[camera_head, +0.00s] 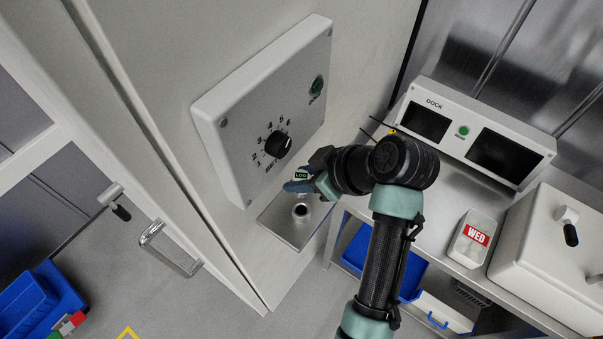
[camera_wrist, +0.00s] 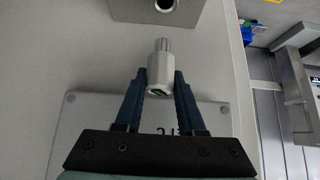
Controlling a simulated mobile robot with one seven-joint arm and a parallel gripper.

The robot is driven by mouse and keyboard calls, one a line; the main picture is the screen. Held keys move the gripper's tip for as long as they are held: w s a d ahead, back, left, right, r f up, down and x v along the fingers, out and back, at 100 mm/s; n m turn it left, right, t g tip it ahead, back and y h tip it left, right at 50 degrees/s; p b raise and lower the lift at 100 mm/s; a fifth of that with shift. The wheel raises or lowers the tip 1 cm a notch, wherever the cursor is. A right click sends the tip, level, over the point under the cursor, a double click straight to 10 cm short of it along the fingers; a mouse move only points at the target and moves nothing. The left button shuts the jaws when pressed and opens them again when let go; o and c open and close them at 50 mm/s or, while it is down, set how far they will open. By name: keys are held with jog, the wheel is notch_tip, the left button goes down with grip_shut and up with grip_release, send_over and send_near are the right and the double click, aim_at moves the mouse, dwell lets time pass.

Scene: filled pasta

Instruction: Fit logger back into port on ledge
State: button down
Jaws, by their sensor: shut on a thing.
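The logger (camera_wrist: 160,72) is a light grey cylinder with a narrower tip. In the wrist view it lies between the two dark blue fingers of my gripper (camera_wrist: 161,80), which is shut on it, its narrow tip pointing towards the ledge (camera_wrist: 130,12). In the head view its green LOG label (camera_head: 301,175) shows beside my gripper (camera_head: 298,187); the fingers hide most of its body. The metal ledge (camera_head: 277,216) juts from the wall below the dial panel. The round, dark port (camera_head: 301,211) sits on it, and also shows in the wrist view (camera_wrist: 165,4). The logger is apart from the port.
The dial panel (camera_head: 225,120) with its black knob (camera_head: 278,145) is close beside my gripper. On the right bench stand a DOCK console (camera_head: 460,110), a WED tub (camera_head: 463,251) and a white box (camera_head: 550,250). A door handle (camera_head: 168,249) is at lower left.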

jog(key=b, duration=0.4)
send_over(302, 202)
jog(key=s, duration=0.2)
jog(key=shift+w+f, duration=0.15)
jog(key=shift+f, duration=2.65)
jog(key=shift+f+b, duration=1.05)
jog(key=shift+f, duration=0.65)
jog(key=shift+f, duration=0.3)
jog(key=c, duration=0.9)
grip_release()
jog(key=o, duration=0.7)
jog(key=shift+r, duration=0.15)
jog(key=shift+p+v, duration=1.15)
jog(key=shift+v, duration=0.4)
jog(key=shift+p+v, duration=1.35)
jog(key=shift+v, duration=0.6)
